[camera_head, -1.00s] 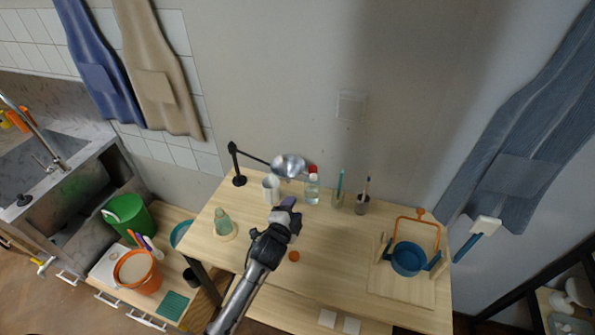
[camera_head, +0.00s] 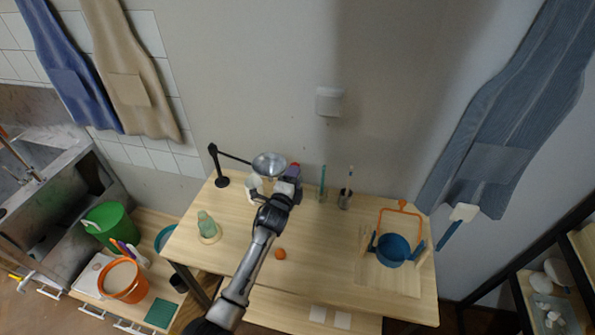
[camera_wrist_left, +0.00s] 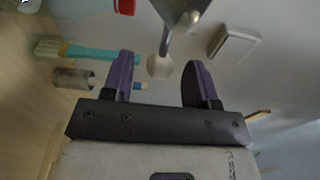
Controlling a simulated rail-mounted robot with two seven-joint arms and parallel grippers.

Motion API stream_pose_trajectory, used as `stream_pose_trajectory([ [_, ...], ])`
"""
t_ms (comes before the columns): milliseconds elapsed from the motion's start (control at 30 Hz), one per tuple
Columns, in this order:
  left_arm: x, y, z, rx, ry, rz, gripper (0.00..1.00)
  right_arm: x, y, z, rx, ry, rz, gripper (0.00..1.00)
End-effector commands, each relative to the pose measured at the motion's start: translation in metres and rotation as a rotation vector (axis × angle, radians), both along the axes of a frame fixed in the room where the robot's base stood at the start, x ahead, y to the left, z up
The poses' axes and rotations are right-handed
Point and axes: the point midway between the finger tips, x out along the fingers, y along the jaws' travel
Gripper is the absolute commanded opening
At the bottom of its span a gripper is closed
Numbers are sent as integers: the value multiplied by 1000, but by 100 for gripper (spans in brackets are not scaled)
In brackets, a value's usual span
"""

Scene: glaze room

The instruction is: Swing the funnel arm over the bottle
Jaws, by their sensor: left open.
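The funnel arm is a black post (camera_head: 214,166) with a thin bar that carries a shiny metal funnel (camera_head: 269,164) to its right. A pale green bottle (camera_head: 207,226) stands on a round wooden base at the table's left front, apart from the funnel. My left gripper (camera_head: 291,176) is just right of the funnel in the head view. In the left wrist view its purple fingers (camera_wrist_left: 160,80) are apart. A grey metal piece (camera_wrist_left: 180,18), apparently the funnel, and a pale round knob (camera_wrist_left: 159,66) show beyond and between the fingertips. Contact cannot be told. My right gripper is out of view.
A white jug (camera_head: 254,185) stands below the funnel. A red cap (camera_head: 295,166) shows behind my gripper. Brushes in a jar (camera_head: 322,190) and cup (camera_head: 345,199) stand right.

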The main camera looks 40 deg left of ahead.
Motion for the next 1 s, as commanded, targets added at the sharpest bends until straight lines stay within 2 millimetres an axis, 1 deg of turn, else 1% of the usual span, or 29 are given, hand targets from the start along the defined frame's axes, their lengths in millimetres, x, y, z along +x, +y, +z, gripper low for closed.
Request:
stream_pose_trajectory([
  [33, 7, 3, 0, -1, 0, 0, 53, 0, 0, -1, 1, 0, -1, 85],
  [100, 15, 5, 0, -2, 0, 0, 53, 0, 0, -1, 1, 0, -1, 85],
  [300, 30, 10, 0, -1, 0, 0, 53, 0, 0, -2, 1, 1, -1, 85],
  [500, 35, 11, 0, -1, 1, 0, 53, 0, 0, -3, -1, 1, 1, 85],
  [767, 36, 12, 0, -1, 0, 0, 53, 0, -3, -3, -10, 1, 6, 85],
  [1000, 35, 11, 0, -1, 0, 0, 31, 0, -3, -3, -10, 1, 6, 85],
])
